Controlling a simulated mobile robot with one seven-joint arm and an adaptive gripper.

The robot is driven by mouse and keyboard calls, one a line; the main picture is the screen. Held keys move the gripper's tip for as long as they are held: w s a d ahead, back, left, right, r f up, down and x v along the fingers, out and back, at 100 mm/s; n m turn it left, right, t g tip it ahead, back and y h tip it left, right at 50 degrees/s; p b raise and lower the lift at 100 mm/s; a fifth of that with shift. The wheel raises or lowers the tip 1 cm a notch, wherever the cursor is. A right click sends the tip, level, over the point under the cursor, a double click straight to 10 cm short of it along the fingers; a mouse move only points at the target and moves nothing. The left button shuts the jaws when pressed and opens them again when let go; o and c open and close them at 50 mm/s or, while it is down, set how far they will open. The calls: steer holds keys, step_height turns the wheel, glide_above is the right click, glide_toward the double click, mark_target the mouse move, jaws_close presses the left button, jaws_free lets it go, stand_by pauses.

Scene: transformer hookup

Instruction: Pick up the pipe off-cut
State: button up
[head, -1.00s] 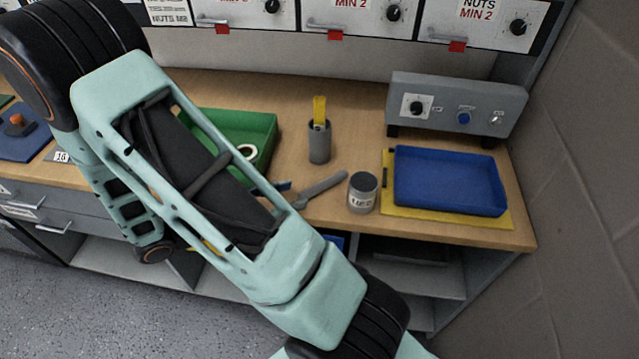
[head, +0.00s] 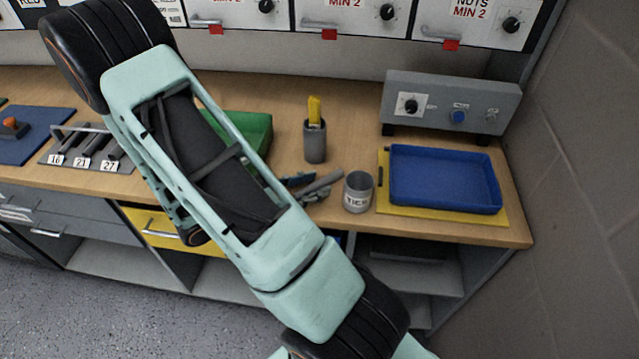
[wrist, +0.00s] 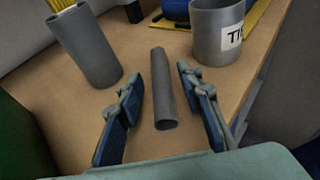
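The pipe off-cut (wrist: 162,92) is a plain grey tube lying on the wooden bench. In the wrist view it lies lengthwise between the two blue-padded fingers of my gripper (wrist: 158,80), with a visible gap on each side. My gripper is open and empty. In the head view the pipe off-cut (head: 325,181) lies left of the grey TIES tin, and my gripper (head: 309,188) is at its near left end, partly hidden by my arm. I cannot tell how far the fingertips are above the bench.
The TIES tin (head: 357,193) stands close to the right. A grey cup (head: 315,142) with a yellow item stands behind. A blue tray (head: 443,180) sits on a yellow mat (head: 388,208). A green tray (head: 257,130) is partly hidden by my arm. The bench's front edge is close.

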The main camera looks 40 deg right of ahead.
jaws_close()
steer(key=shift+r, duration=0.15)
